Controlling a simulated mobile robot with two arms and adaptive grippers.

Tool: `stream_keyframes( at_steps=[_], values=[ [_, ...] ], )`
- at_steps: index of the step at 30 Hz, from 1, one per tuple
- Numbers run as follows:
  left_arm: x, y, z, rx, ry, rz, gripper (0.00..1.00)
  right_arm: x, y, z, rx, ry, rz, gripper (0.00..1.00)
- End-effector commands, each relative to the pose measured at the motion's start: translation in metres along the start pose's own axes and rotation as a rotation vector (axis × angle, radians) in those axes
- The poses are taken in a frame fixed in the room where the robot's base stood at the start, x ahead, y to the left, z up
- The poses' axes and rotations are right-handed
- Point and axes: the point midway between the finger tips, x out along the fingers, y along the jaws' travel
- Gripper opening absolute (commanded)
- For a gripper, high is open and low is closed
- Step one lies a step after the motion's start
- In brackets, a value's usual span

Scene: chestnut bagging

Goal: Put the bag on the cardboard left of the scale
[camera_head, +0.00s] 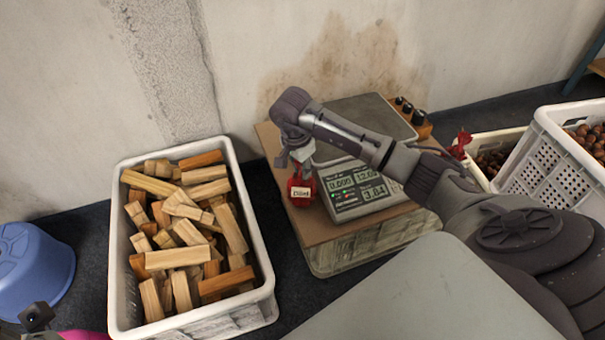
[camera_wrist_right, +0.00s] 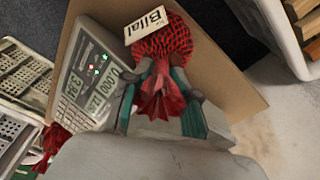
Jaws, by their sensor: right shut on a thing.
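A red net bag (camera_head: 300,194) with a white name label hangs from my right gripper (camera_head: 294,160), just left of the scale's display (camera_head: 358,190). In the right wrist view the bag (camera_wrist_right: 165,45) has its gathered neck between the fingers of my right gripper (camera_wrist_right: 163,100), which is shut on it. The brown cardboard (camera_head: 322,231) lies under the scale and bag; it also shows in the right wrist view (camera_wrist_right: 233,90). I cannot tell whether the bag touches it. The scale's plate (camera_head: 352,110) looks empty. My left gripper is not clearly visible.
A white crate of wood blocks (camera_head: 262,235) stands left of the cardboard. Crates with chestnuts (camera_head: 541,160) and another red net piece (camera_head: 461,144) are at the right. A blue tub (camera_head: 38,262) is far left. The wall (camera_head: 300,50) is close behind.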

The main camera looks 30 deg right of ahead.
Motion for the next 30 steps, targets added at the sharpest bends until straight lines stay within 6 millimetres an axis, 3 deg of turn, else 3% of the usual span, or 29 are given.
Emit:
stream_keyframes(
  at_steps=[1,5,6,17,26,30],
  values=[
    [-0.003,0.0,0.001,0.0,0.0,0.0,0.0,0.013,0.004,0.004,-0.002,-0.002,0.012,0.0],
    [-0.002,0.0,0.0,0.0,-0.001,0.0,0.0,0.015,0.005,0.004,-0.004,-0.001,0.016,0.0],
    [-0.003,0.0,0.001,0.0,-0.001,0.0,0.0,0.016,0.006,0.005,-0.005,-0.002,0.019,0.27],
    [-0.003,0.0,0.001,-0.001,-0.002,0.0,0.0,0.014,0.005,0.005,-0.005,-0.002,0.018,0.87],
    [-0.002,0.0,0.001,0.0,-0.002,0.0,0.0,0.011,0.004,0.003,-0.004,-0.001,0.013,0.87],
    [0.004,0.0,-0.001,0.0,-0.002,0.0,0.0,0.0,0.003,0.002,-0.003,0.001,0.01,0.87]
  ],
)
